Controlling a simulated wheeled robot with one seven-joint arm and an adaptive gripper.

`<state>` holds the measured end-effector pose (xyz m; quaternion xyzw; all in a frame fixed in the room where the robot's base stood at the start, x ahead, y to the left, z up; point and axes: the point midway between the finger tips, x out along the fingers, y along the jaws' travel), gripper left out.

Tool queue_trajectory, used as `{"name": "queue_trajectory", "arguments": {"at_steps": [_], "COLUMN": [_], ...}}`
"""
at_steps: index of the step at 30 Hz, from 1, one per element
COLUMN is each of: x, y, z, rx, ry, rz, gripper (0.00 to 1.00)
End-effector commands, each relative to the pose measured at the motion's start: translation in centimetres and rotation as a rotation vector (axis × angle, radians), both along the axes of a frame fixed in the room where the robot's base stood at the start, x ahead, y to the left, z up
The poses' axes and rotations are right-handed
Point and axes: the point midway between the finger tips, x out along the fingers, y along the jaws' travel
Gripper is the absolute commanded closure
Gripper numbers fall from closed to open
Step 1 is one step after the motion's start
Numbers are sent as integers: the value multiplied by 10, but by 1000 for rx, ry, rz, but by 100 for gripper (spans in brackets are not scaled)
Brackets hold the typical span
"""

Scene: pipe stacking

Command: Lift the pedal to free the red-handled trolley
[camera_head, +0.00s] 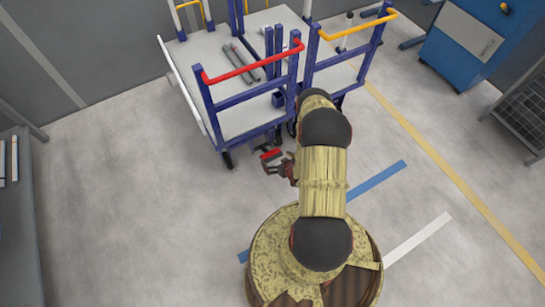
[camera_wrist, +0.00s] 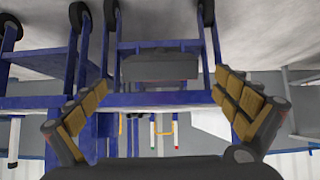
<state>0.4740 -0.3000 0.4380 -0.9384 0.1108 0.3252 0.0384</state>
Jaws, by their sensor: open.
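The red-handled trolley (camera_head: 237,112) stands at the upper middle of the head view, with a pale deck, blue posts and a red handle bar (camera_head: 252,66). A small red-topped pedal (camera_head: 270,154) shows low at its near end. My gripper (camera_head: 271,166) is low beside the pedal, open and empty. In the wrist view, which looks upside down, a dark grey block (camera_wrist: 158,66), seemingly the pedal, lies between and beyond the spread fingers of my gripper (camera_wrist: 161,86). I cannot tell whether the fingers touch it. My arm hides part of the trolley's right end.
A yellow-handled trolley (camera_head: 337,72) stands close on the right. Grey pipes (camera_head: 240,60) lie on the red-handled trolley's deck. A blue cabinet (camera_head: 462,45) and a mesh rack (camera_head: 522,112) are at the right. The floor (camera_head: 130,200) to the left is clear.

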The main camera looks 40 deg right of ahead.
Motion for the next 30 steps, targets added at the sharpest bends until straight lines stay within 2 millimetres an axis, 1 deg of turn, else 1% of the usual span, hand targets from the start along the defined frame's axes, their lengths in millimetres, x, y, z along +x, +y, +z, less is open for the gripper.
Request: {"name": "queue_trajectory", "arguments": {"at_steps": [1, 6, 12, 30], "x": [-8, -29, -39, -40], "y": [1, 6, 9, 10], "z": [7, 23, 32, 33], "rx": [0, 0, 0, 1], "ry": [0, 0, -1, -1], "rz": [-3, -3, -1, -1], "gripper": [0, 0, 0, 0]}}
